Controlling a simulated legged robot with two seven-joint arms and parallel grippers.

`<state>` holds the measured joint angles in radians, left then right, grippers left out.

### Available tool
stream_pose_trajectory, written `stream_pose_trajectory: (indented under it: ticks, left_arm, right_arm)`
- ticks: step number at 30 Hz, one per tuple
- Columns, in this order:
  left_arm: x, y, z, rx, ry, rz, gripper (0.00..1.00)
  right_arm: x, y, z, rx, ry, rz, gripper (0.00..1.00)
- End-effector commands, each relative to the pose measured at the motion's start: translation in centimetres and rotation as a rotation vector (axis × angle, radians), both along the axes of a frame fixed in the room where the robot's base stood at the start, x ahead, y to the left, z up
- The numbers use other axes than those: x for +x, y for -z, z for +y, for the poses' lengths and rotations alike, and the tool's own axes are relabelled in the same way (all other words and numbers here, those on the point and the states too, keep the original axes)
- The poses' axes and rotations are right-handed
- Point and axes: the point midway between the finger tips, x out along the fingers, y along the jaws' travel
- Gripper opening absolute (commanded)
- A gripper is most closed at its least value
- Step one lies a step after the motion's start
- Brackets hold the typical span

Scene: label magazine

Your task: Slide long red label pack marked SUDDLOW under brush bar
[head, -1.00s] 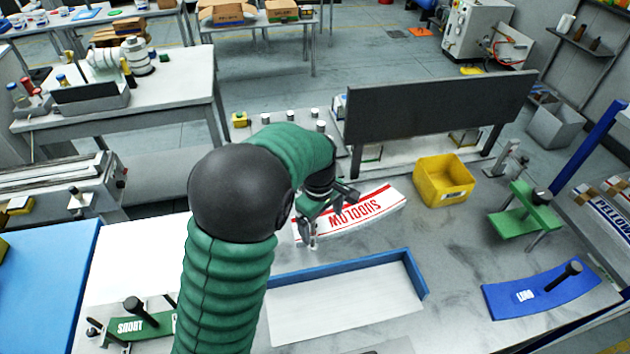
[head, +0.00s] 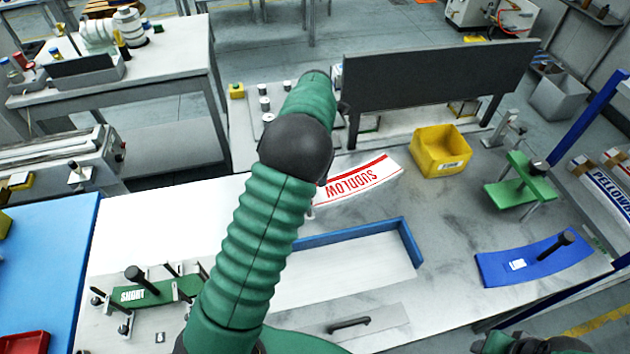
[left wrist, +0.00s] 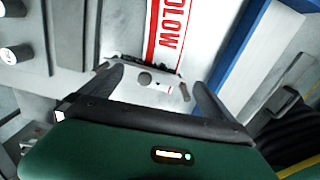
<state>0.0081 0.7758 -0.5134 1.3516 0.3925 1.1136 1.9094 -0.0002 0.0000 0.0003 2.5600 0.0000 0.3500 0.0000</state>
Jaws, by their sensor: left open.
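The SUDDLOW label pack (head: 362,182) is a long, slightly curved white pack with red stripes and red lettering. It lies flat on the grey bench, its left end hidden by my left arm. In the left wrist view the pack (left wrist: 172,30) runs away from my left gripper (left wrist: 157,78), which is open. In the head view my left arm hides that gripper. I cannot identify the brush bar for certain; a long dark panel (head: 435,92) stands on legs behind the pack.
A yellow bin (head: 441,150) stands right of the pack. A blue-edged tray (head: 408,240) lies in front. A green stand (head: 520,182) and a blue curved template (head: 530,260) are at right, a green SHORT template (head: 150,292) at left. A dark part, perhaps mine, shows at bottom right.

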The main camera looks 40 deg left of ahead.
Motion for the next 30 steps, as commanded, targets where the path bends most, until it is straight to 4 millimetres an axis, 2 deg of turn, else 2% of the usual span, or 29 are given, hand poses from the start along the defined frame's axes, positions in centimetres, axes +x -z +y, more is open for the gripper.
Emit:
stream_pose_trajectory:
  ticks: [12,18,24,30]
  left_arm:
    - [-0.1,8.5,0.1,-0.003,-0.001,0.003,1.00]
    - [0.0,11.8,0.1,-0.002,0.001,0.001,1.00]
    - [0.0,13.2,0.0,-0.002,0.001,-0.001,1.00]
    - [0.0,13.3,0.0,-0.001,0.001,-0.002,1.00]
  right_arm:
    - [0.0,-1.2,0.0,0.000,0.001,0.000,0.47]
    - [0.0,-1.7,0.0,0.000,0.000,0.000,0.47]
    - [0.0,-1.8,0.0,0.000,0.000,0.000,0.47]
    - [0.0,-1.8,0.0,0.000,0.001,0.000,0.47]
